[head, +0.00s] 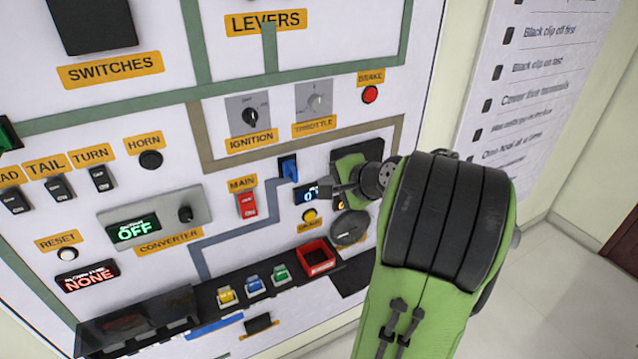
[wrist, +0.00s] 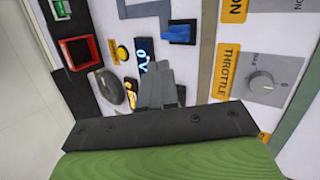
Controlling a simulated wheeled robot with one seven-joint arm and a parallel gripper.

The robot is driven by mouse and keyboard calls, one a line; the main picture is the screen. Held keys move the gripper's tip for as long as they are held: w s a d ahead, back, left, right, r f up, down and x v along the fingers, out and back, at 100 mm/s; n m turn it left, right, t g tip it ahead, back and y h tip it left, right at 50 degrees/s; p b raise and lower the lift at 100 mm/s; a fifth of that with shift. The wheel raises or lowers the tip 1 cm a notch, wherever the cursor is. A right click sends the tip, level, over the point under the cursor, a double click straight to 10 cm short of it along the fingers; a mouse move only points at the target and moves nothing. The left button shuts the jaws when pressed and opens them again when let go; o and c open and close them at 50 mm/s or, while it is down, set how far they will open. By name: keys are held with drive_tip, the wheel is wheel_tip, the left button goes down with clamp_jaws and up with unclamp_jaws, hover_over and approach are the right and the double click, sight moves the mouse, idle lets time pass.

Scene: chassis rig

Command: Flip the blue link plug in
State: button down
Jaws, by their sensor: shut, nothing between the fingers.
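The blue link plug (head: 288,168) sits on the white panel, at the upper end of a grey-blue painted line, right of the red MAIN switch. In the wrist view the blue link plug (wrist: 180,34) is near the top, standing out from a dark base. Whether it is fully seated I cannot tell. My gripper (head: 337,190) is shut and empty, to the right of and a little below the plug in the head view. In the wrist view my gripper (wrist: 158,80) points at the panel, below the plug in the picture and apart from it. My fingers partly cover the small voltage display.
The voltage display (head: 307,194), yellow button (head: 310,216) and round grey knob (head: 348,228) are close to my gripper. The red MAIN switch (head: 247,205) is left of the plug. Below is a ledge with a red bin (head: 317,257) and yellow, blue and green pieces.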

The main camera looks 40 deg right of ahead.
drive_tip(key=v, duration=0.4)
drive_tip(key=shift+s, duration=0.15)
drive_tip(key=a+n+g+y, duration=0.25)
drive_tip(key=a+n, duration=0.55)
drive_tip(key=a, duration=0.8)
drive_tip(key=s+a+f+n+g, duration=0.1)
drive_tip(key=s+a+n, duration=0.4)
drive_tip(key=s, duration=0.2)
drive_tip(key=s+a+f+n+g+h, duration=0.1)
drive_tip(key=s+a+f+n+g, duration=0.1)
drive_tip(key=s+a+n, duration=0.4)
drive_tip(key=shift+s+f, duration=0.3)
drive_tip(key=shift+s, duration=0.25)
